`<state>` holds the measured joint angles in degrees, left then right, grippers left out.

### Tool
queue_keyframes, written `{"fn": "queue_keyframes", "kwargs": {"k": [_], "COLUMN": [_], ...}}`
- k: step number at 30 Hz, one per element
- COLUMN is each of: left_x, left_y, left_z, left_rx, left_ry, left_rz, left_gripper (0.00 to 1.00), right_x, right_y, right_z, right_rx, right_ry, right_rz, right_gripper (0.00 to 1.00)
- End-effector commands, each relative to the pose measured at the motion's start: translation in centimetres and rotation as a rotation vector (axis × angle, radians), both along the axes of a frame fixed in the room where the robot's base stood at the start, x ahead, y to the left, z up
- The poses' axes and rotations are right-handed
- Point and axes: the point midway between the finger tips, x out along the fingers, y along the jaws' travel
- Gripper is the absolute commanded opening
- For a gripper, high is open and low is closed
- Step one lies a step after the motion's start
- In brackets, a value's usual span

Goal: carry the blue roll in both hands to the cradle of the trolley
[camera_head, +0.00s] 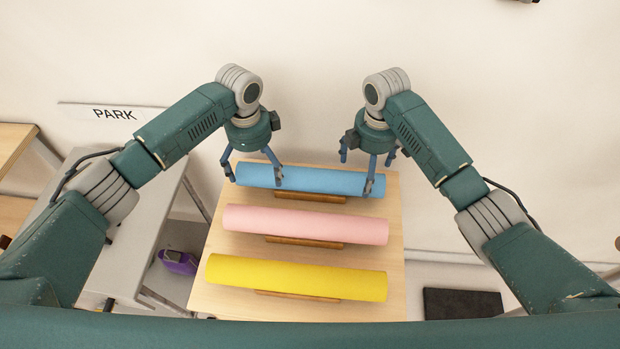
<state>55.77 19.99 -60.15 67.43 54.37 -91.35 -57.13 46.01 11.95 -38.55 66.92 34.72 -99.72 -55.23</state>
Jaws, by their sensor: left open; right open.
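The blue roll (322,181) lies at the back of a light wooden surface (220,299), on a brown wooden support (330,198). My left gripper (254,181) is open, with its fingers at the left part of the roll. My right gripper (364,178) is open, with its fingers at the roll's right end. I cannot tell whether any finger touches the roll. I cannot make out a trolley cradle for certain.
A pink roll (305,224) and a yellow roll (296,277) lie in front of the blue one. A grey table (127,236) stands at the left, near a PARK sign (113,114). A purple object (179,262) sits lower there. A dark mat (462,303) is at the lower right.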

Motion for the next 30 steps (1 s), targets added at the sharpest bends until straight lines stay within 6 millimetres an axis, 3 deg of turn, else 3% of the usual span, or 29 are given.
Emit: {"fn": "queue_keyframes", "kwargs": {"k": [3, 9, 21, 30], "left_x": [-0.1, 0.0, 0.0, 0.0], "left_y": [0.0, 0.0, 0.0, 0.0], "left_z": [-2.1, -4.3, -4.9, -4.9], "left_rx": [0.0, -0.001, -0.001, -0.001], "left_ry": [0.003, 0.002, 0.001, 0.0], "left_rz": [0.0, 0.0, -0.001, -0.001], "left_gripper": [0.96, 0.96, 0.96, 0.38], "right_x": [-0.1, 0.0, 0.0, 0.0], "right_y": [0.0, 0.0, 0.0, 0.0], "right_z": [-2.1, -4.3, -4.9, -4.9], "right_rx": [-0.002, -0.001, 0.0, 0.0], "right_ry": [0.003, 0.002, 0.0, -0.001], "right_rz": [0.0, -0.001, 0.0, 0.0], "right_gripper": [0.96, 0.96, 0.96, 0.38]}}
